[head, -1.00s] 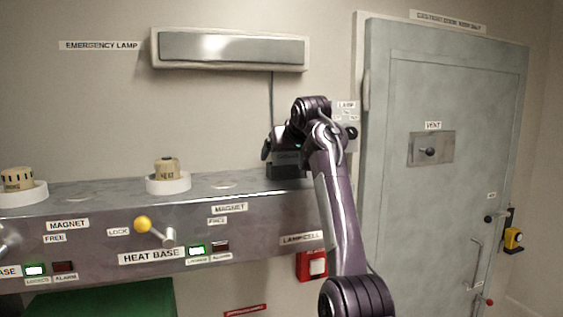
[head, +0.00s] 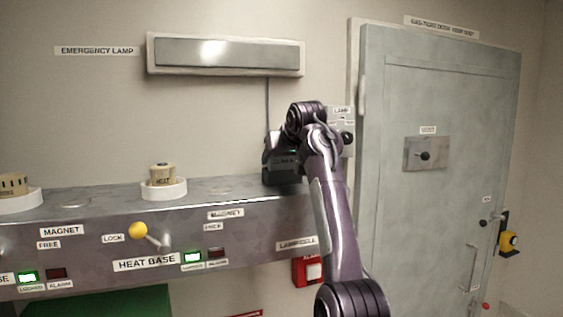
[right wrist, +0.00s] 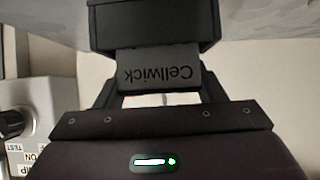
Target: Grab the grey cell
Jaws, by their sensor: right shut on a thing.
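The grey cell (right wrist: 158,70) is a dark grey block marked "Cellwick", upside down in the right wrist view. A wider dark block (right wrist: 152,25) adjoins it at the top; I cannot tell whether that is part of the cell or its holder. My right gripper (right wrist: 160,80) is shut on the cell, with a finger on each side. In the head view, my right gripper (head: 281,150) is over a dark block (head: 282,174) at the right end of the metal ledge. My left gripper is not in view.
The ledge (head: 100,196) bears a beige "HEAT" piece (head: 162,174) on a white ring. A yellow-knobbed lever (head: 139,230) sticks out in front. A lamp control box (head: 344,140) is on the wall behind my wrist. A grey door (head: 430,220) stands right.

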